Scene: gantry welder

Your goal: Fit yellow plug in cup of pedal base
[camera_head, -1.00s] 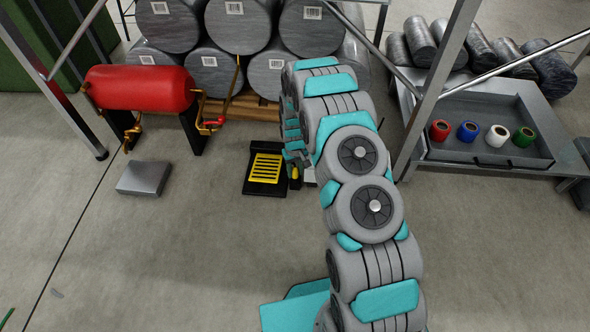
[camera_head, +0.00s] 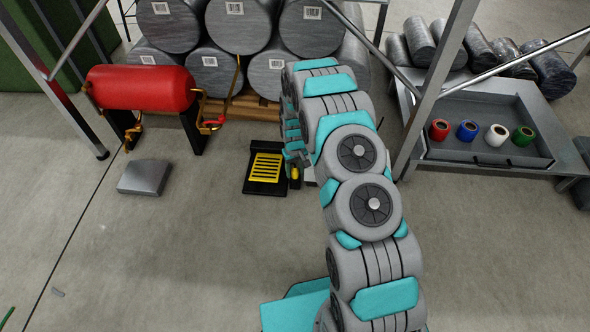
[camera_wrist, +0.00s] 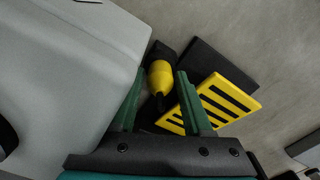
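The pedal base (camera_head: 256,187) is black with a yellow slotted tread (camera_head: 266,168) and lies on the floor left of my arm. The yellow plug (camera_head: 295,172) is at the pedal's right side, over a small dark part. In the wrist view the plug (camera_wrist: 160,76) shows between my green fingertips, with a gap on each side. My gripper (camera_wrist: 160,80) is open around or above it; I cannot tell the depth. The cup is not clearly visible; the plug and fingers may hide it.
A large pale grey body (camera_wrist: 70,70) fills the left of the wrist view, close to the left finger. A red tank (camera_head: 140,88), a grey block (camera_head: 145,177) and stacked drums (camera_head: 240,25) stand around. A tray table (camera_head: 470,150) holds coloured rolls.

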